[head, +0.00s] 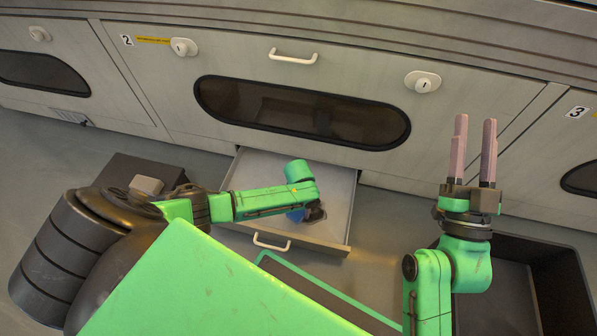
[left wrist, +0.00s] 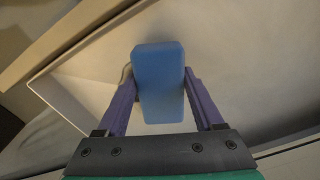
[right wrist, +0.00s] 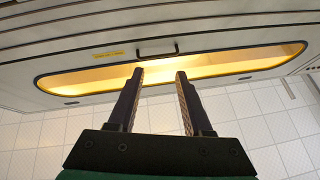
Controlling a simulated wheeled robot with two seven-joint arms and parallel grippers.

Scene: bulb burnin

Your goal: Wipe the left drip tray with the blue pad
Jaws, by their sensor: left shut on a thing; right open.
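The blue pad (left wrist: 158,85) is a rounded block between the fingers of my left gripper (left wrist: 157,72), which is shut on it. In the head view, a bit of the pad (head: 296,215) shows under my left wrist, inside a pulled-out pale tray with a handle (head: 335,205). This tray sits below the bay numbered 2; I take it as the drip tray. The left wrist view shows its pale floor and rim (left wrist: 80,95). I cannot tell whether the pad touches the floor. My right gripper (head: 476,120) is raised on the right, open and empty; it also shows in the right wrist view (right wrist: 160,72).
The cabinet front (head: 230,60) with knobs, a handle and a dark window stands behind the tray. A dark open bin (head: 525,272) is at lower right. A dark box (head: 125,170) with a grey block (head: 147,185) is at left. A lit window (right wrist: 225,68) shows in the right wrist view.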

